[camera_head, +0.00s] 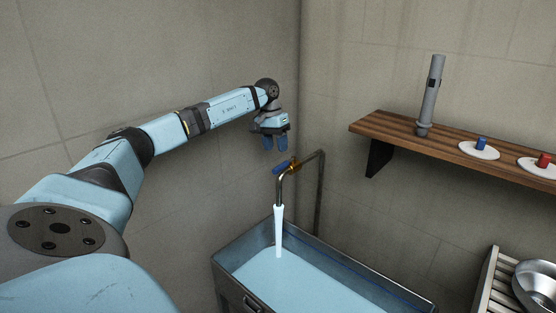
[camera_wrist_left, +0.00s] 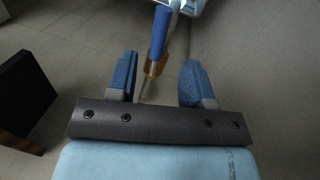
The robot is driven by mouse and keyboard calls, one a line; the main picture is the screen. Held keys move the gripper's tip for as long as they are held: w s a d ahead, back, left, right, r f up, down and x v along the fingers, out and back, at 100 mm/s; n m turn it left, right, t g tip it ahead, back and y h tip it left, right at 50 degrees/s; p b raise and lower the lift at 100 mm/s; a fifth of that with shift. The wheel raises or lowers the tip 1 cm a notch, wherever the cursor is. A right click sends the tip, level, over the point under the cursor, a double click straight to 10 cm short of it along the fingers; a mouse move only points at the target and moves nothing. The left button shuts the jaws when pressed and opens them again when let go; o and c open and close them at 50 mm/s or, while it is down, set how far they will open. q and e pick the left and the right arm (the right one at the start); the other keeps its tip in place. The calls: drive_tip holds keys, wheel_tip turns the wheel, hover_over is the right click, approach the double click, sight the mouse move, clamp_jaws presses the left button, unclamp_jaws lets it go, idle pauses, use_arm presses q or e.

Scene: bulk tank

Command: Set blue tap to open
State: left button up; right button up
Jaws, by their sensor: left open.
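The blue tap handle (camera_head: 281,167) sits by a brass valve body (camera_head: 295,163) on the metal pipe above the tank. White water (camera_head: 279,230) runs from the spout into the tank. My left gripper (camera_head: 275,146) is open and empty, pointing down just above and slightly left of the tap. In the left wrist view, the blue handle (camera_wrist_left: 161,33) and brass body (camera_wrist_left: 156,66) appear between the two blue fingers of my gripper (camera_wrist_left: 160,62). Neither finger visibly touches the handle. My right gripper is in neither view.
The metal tank (camera_head: 243,294) holds water below the tap. A wooden shelf (camera_head: 455,155) on the right wall carries a grey cylinder (camera_head: 430,95) and discs with a blue and a red knob. A slatted rack (camera_head: 490,285) with a steel bowl (camera_head: 537,283) is at lower right.

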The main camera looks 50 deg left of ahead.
use_arm(q)
wheel_tip(320, 180, up, 7)
drive_tip(key=a, duration=0.1)
drive_tip(key=shift+s+a+r, duration=0.15)
drive_tip(key=shift+s+a, duration=0.05)
idle(0.5)
